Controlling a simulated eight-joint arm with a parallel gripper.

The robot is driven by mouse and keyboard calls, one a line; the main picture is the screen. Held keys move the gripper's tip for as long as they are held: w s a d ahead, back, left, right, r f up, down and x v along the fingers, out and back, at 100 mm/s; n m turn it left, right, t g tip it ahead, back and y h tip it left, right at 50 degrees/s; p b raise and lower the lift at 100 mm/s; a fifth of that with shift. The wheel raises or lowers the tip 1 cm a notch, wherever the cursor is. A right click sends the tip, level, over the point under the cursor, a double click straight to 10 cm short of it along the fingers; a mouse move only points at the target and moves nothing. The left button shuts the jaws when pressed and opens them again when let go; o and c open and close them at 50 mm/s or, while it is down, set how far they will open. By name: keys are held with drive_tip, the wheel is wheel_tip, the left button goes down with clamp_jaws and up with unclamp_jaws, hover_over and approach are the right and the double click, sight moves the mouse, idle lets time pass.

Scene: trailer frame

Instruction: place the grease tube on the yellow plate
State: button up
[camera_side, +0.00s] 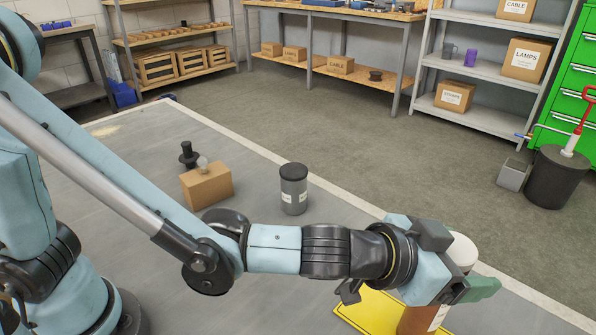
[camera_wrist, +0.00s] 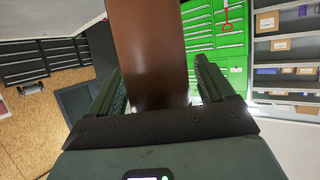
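The grease tube (camera_side: 417,319) looks like a brown cylinder with a white label and a pale cap end. In the side view it stands at the lower right, partly hidden by my gripper (camera_side: 462,290) and cut off by the picture's bottom edge. The yellow plate (camera_side: 372,313) shows under and left of it; the tube's base is out of view, so contact cannot be told. In the wrist view the brown tube (camera_wrist: 150,50) is between the fingers of my gripper (camera_wrist: 160,80). A gap shows between the tube and the right finger, so the fingers look open around it.
A dark grey jar with a label (camera_side: 293,190) stands mid-table. A cardboard box (camera_side: 206,185) and a black knobbed object (camera_side: 188,155) are left of it. Shelves and a green cabinet (camera_side: 570,85) stand far back.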

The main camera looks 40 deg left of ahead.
drive_tip(key=shift+o, duration=0.2)
drive_tip(key=shift+r, duration=0.2)
drive_tip(key=v, duration=1.2)
drive_tip(key=w+a+f+n+g+y, duration=0.1)
drive_tip(key=w+a+n+y, duration=0.15)
drive_tip(key=a, duration=0.45)
drive_tip(key=w+a+f+n+y, duration=0.1)
drive_tip(key=w+a+f+y, duration=0.15)
drive_tip(key=a, duration=0.45)
drive_tip(key=s+a+f+n+g+y, duration=0.1)
drive_tip(key=s+a, duration=0.1)
drive_tip(key=a, duration=0.6)
drive_tip(key=s+a+f+n+g+y, duration=0.1)
drive_tip(key=s+a+f+n+g, duration=0.1)
drive_tip(key=a, duration=0.6)
drive_tip(key=shift+g, duration=0.3)
